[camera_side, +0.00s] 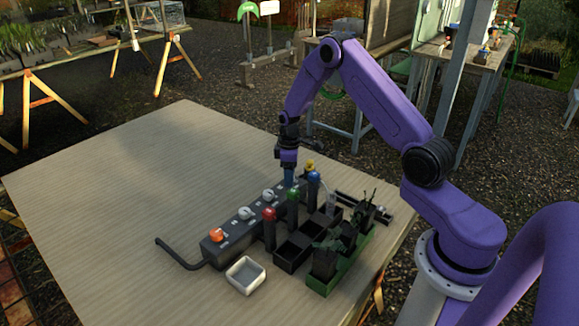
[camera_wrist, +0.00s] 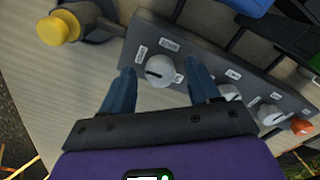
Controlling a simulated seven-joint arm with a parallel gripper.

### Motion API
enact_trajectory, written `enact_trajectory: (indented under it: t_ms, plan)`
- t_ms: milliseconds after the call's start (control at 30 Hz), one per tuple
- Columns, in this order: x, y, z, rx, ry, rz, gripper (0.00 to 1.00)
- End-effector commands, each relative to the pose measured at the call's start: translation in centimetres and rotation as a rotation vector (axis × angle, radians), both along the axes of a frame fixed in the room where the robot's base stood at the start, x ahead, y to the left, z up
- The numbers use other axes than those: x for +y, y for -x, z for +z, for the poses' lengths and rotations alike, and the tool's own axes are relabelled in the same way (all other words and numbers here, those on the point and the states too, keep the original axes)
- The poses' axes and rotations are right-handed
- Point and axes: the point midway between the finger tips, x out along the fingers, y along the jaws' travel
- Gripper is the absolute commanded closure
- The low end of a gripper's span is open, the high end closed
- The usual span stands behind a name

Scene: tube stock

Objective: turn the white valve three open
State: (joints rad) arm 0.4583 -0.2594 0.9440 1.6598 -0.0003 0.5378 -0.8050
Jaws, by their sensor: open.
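A grey valve block (camera_side: 232,237) lies on the table with a row of white knobs and one orange knob (camera_side: 216,235) at its near end. In the wrist view, one white knob (camera_wrist: 160,71) shows between my fingers, with a dark slot across its face. It is the white knob farthest from the orange one. Two more white knobs (camera_wrist: 229,92) (camera_wrist: 270,114) lie to its right. Small labels sit beside the knobs, too small to read. My gripper (camera_side: 289,178) is open over the far end of the block; its blue fingers (camera_wrist: 159,72) flank that knob. Contact cannot be told.
Dark posts with red (camera_side: 269,214), green (camera_side: 292,195), blue (camera_side: 314,177) and yellow (camera_side: 310,165) tops stand right of the block. Beyond them are black bins (camera_side: 293,252) and a green tray (camera_side: 325,285). A white dish (camera_side: 245,275) sits in front. The table's left side is clear.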

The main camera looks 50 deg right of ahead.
Motion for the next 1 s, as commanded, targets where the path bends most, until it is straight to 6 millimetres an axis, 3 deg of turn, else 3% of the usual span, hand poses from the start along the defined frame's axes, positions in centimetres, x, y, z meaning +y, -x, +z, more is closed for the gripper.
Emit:
enact_trajectory:
  t_ms: [167, 700, 1000]
  plan:
    - [0.0, -0.1, 1.6, -0.004, 0.001, -0.001, 0.39]
    - [0.0, -0.1, 12.7, -0.006, 0.001, 0.000, 0.39]
    - [0.0, -0.1, 16.7, -0.002, 0.001, 0.001, 0.39]
